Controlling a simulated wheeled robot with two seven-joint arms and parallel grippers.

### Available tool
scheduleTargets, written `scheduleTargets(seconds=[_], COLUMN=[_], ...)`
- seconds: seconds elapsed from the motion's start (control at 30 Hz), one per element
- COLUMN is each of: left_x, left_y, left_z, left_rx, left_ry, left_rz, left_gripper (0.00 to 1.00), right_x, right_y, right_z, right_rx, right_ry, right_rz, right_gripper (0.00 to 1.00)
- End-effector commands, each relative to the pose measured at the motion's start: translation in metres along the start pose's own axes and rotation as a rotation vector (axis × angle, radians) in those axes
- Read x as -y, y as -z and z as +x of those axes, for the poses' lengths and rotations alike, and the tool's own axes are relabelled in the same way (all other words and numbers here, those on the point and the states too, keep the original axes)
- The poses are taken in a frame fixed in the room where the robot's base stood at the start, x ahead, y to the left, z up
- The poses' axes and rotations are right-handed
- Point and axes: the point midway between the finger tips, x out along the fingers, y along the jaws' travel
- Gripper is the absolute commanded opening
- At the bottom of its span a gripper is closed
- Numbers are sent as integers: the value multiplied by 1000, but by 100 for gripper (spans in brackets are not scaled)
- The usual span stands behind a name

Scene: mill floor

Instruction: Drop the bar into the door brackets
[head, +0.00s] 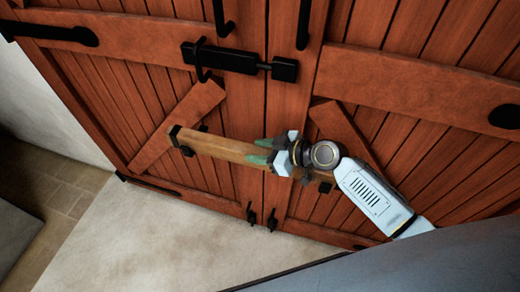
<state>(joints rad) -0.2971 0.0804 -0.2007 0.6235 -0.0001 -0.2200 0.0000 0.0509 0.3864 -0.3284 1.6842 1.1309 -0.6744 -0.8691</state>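A brown wooden bar (218,147) with a dark end cap lies nearly level across the lower part of the double doors. A black bracket (187,151) shows at its left end and another (325,187) near its right end. I cannot tell whether the bar rests in them or in front of them. My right gripper (260,151), with green fingertips, is at the middle of the bar. Its fingers point left and overlap the bar. Whether they close on it is unclear. The gripper and wrist hide part of the bar's right half. My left gripper is out of view.
The red-brown plank doors (420,110) fill most of the view. A black slide bolt (232,59) and pull handles sit above the bar. Small black bolts (251,213) show at the doors' foot. Pale floor (150,240) lies clear in front.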

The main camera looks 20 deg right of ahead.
Motion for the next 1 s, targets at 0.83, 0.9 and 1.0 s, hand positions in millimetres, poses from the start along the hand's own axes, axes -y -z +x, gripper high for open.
scheduleTargets(seconds=[0.83, 0.9, 1.0], left_x=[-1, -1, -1], left_y=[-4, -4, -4], left_z=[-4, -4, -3], left_rx=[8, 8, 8], left_ry=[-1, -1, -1], left_rz=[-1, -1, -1], left_gripper=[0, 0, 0], right_x=[0, 0, 1], right_y=[1, 0, 1], right_z=[-62, -76, -95], right_rx=[5, 5, 4], right_ry=[0, -1, 2], right_rz=[-6, -3, -4], right_gripper=[63, 63, 63])
